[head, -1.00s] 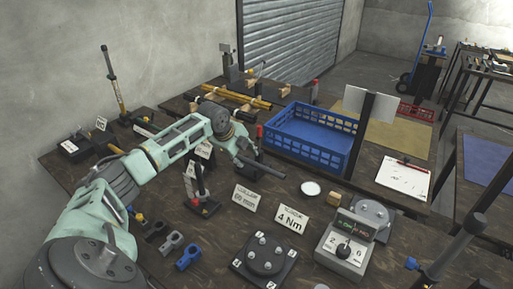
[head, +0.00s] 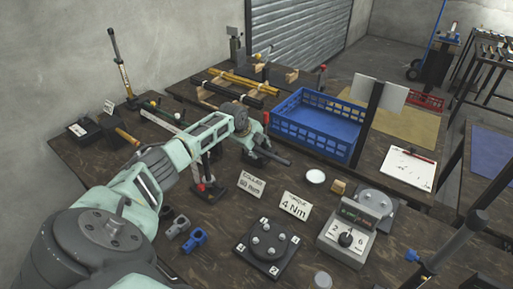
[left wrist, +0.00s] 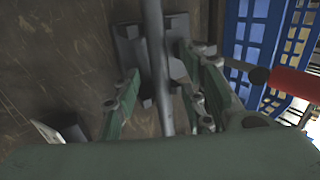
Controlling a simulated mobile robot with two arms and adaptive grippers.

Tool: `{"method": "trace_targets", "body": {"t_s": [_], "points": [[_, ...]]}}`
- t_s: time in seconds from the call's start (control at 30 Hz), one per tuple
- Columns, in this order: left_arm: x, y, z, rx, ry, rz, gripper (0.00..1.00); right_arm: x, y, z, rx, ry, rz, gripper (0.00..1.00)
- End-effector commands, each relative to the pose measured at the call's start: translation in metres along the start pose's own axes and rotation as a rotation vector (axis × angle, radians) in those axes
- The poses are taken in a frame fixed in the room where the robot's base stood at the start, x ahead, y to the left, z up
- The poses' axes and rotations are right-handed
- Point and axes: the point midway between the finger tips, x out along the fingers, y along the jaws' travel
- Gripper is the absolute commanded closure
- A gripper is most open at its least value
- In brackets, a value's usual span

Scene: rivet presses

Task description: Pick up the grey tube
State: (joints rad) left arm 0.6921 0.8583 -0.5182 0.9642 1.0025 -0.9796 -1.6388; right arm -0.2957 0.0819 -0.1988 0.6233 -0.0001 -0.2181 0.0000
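The grey tube (head: 278,159) lies on a dark holder on the workbench, in the middle of the head view. Its near end sticks out to the right of my left gripper (head: 260,148), which largely hides the rest. In the left wrist view the tube (left wrist: 155,55) runs upright through the picture over the dark holder (left wrist: 130,45). My left gripper (left wrist: 160,95) is over the tube, with green fingers on both sides of it. The fingers stand apart, with gaps visible between them and the tube. My right gripper is not in view.
A blue crate (head: 318,140) stands behind the tube; a red-handled tool (left wrist: 292,82) is close to the right finger. Label cards (head: 252,184), a round black fixture (head: 268,243) and a torque tester (head: 347,238) stand in front. Blue and grey clamps (head: 194,240) lie near my forearm.

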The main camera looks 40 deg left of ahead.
Motion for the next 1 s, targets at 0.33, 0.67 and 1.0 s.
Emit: {"method": "trace_targets", "body": {"t_s": [0.33, 0.67, 1.0], "points": [[0.0001, 0.0000, 0.0004, 0.000, -0.001, 0.000, 0.74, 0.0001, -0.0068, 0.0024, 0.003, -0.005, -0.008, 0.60], [0.0001, 0.0003, 0.0004, -0.001, -0.001, 0.000, 1.00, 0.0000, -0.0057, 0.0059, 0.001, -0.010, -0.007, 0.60], [-0.0004, 0.0000, 0.0006, -0.001, -0.001, 0.000, 1.00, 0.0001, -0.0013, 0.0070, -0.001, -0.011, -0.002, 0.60]]}}
